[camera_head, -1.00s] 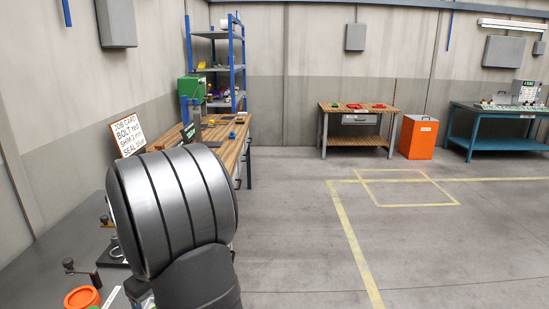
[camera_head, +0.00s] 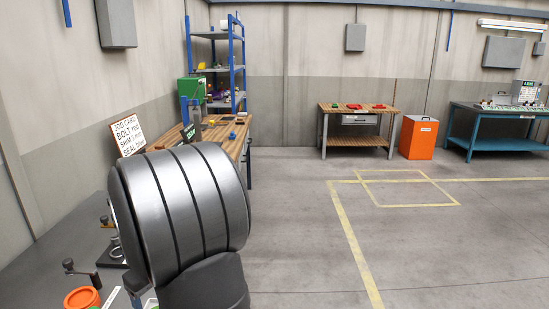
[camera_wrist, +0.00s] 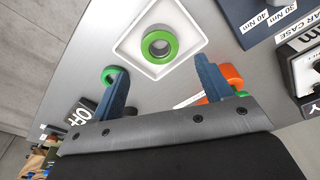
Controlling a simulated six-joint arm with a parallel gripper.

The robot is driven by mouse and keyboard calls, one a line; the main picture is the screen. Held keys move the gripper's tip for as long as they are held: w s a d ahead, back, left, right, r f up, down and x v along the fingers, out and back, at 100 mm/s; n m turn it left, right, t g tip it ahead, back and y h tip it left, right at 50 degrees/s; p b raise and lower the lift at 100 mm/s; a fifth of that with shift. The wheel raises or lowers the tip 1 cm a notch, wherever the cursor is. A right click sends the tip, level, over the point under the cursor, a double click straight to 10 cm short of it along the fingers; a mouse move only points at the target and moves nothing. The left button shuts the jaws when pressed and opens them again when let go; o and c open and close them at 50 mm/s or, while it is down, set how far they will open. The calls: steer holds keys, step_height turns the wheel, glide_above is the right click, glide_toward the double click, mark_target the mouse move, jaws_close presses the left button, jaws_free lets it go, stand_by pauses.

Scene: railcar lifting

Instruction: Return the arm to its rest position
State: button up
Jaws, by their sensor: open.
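My gripper (camera_wrist: 165,90) shows in the wrist view with its two blue fingers spread apart and nothing between them. It hangs above a grey bench top (camera_wrist: 112,42). A white square tray (camera_wrist: 128,50) with a green ring-shaped part (camera_wrist: 159,44) lies beyond the fingertips. In the head view my own grey arm link fills the lower left and hides the gripper and much of the grey bench (camera_head: 60,235).
A job card (camera_head: 128,133) stands at the bench's back. Near the front left are a crank handle (camera_head: 82,272) and an orange round container (camera_head: 82,298). Dark labelled boxes (camera_wrist: 262,18) lie at upper right in the wrist view. The floor (camera_head: 300,230) to the right is clear.

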step_height(320, 180, up, 6)
steer(key=f, duration=1.2)
steer(key=shift+w+a+f, duration=0.15)
steer(key=shift+w+a, duration=0.05)
steer(key=shift+a, duration=0.15)
step_height(320, 180, up, 4)
steer(key=shift+f, duration=0.1)
steer(key=w+d+r, duration=0.1)
steer(key=d+r, duration=0.6)
steer(key=d, duration=0.4)
steer(key=w+a, duration=0.2)
steer(key=a, duration=0.6)
steer(key=w+a, duration=0.3)
steer(key=a, duration=0.6)
steer(key=s+a+f, duration=0.2)
steer(key=s+a, duration=0.1)
steer(key=a, duration=1.5)
steer(key=shift+f, duration=0.1)
